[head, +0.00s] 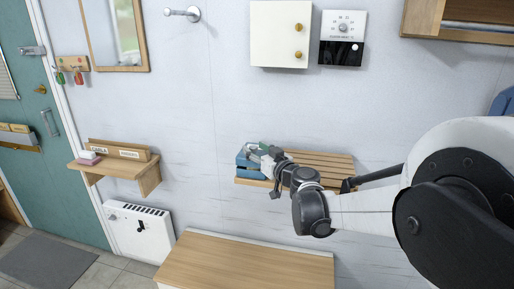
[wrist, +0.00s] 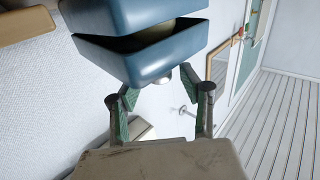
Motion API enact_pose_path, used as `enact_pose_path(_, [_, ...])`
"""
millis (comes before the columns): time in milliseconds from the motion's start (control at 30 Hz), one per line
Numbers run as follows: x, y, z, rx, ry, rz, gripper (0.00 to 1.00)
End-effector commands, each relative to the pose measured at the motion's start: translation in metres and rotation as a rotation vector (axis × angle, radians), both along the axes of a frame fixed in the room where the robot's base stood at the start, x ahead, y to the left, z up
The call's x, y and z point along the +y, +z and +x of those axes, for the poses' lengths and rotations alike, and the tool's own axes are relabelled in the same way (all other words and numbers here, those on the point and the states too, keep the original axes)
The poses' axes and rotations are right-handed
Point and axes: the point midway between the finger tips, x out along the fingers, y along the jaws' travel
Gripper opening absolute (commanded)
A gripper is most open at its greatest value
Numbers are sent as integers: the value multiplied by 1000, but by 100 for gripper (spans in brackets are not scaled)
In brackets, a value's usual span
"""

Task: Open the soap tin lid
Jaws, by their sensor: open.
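The blue soap tin (head: 246,161) sits at the left end of the slatted wooden shelf (head: 320,160), partly covered by my gripper. In the wrist view, which appears upside down, the tin's base (wrist: 140,14) is at the top and its lid (wrist: 150,63) is below it. A dark gap shows between them, with something olive-coloured inside, so the lid stands ajar. A silver knob (wrist: 161,74) is on the lid. My gripper (wrist: 165,92) is open, its green-padded fingers on either side of the knob; contact cannot be told. It also shows in the head view (head: 268,153).
A white cabinet (head: 279,34) and a control box (head: 343,38) hang on the wall above. A wooden bench top (head: 250,265) lies below the shelf. A small shelf (head: 118,165) and a heater (head: 140,230) are at left. The wall around the tin is mostly clear.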

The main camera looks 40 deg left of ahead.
Motion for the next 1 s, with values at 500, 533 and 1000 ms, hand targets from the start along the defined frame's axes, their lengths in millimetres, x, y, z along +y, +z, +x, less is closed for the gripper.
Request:
enact_pose_path(500, [15,0,4,0,1,0,39])
enact_pose_path(533, [15,0,4,0,1,0,35])
enact_pose_path(1000, [15,0,4,0,0,0,0])
